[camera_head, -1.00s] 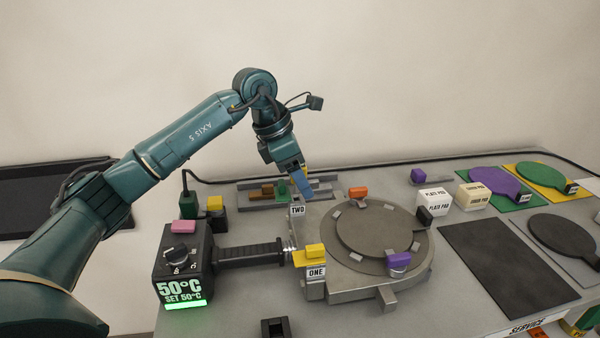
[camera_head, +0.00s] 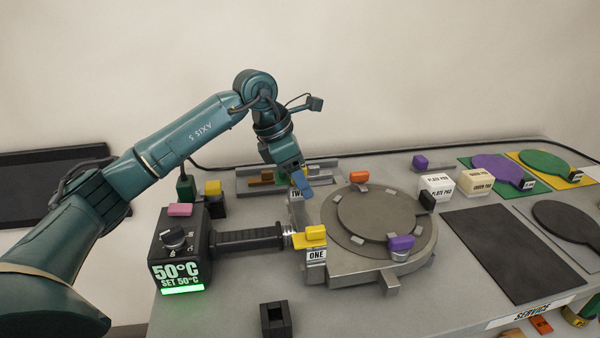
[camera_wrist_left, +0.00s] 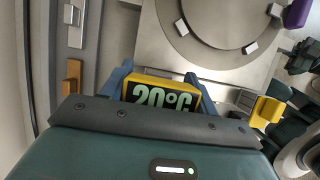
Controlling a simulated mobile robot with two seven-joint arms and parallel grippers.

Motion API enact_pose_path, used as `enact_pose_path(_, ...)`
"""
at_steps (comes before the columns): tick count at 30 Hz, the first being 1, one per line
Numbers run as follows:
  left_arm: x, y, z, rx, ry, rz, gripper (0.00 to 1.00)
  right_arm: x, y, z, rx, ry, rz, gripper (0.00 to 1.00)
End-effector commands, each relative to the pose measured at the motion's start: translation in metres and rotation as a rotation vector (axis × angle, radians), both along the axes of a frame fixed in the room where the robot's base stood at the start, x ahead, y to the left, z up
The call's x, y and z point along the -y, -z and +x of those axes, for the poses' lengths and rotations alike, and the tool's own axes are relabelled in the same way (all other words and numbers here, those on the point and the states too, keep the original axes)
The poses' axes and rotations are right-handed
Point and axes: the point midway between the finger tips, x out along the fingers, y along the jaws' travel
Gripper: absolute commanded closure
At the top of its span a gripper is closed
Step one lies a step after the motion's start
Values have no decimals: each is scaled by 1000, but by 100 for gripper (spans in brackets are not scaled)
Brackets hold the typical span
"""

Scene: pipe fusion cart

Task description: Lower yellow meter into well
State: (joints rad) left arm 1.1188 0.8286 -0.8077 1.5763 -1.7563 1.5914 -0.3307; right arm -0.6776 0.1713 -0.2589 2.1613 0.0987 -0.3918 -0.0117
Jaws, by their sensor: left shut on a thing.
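My left gripper (camera_head: 303,188) is over the back of the cart, by the TWO post (camera_head: 297,194), which it partly covers. In the left wrist view the blue fingers of this gripper (camera_wrist_left: 160,88) are shut on the yellow meter (camera_wrist_left: 188,82), whose dark screen reads 20°C. In the head view the meter is mostly hidden by the gripper. A small black open-topped box (camera_head: 275,318) stands at the cart's front edge; I cannot tell whether it is the well. My right gripper is not in view.
The round grey plate (camera_head: 377,222) with coloured blocks is right of the gripper. The black heater (camera_head: 180,250) reads 50°C, and its ribbed handle (camera_head: 250,238) points to the ONE post (camera_head: 316,256). A grey rail tray (camera_head: 335,172) lies behind. A dark mat (camera_head: 510,255) is clear.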

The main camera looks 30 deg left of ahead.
Motion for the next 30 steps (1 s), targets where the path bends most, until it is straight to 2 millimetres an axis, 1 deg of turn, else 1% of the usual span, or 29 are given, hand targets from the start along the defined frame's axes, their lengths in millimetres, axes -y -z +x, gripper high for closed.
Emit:
enact_pose_path(4,0,3,0,0,0,0,64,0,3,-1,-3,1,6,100)
enact_pose_path(30,0,8,0,1,0,-1,64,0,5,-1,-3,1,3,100)
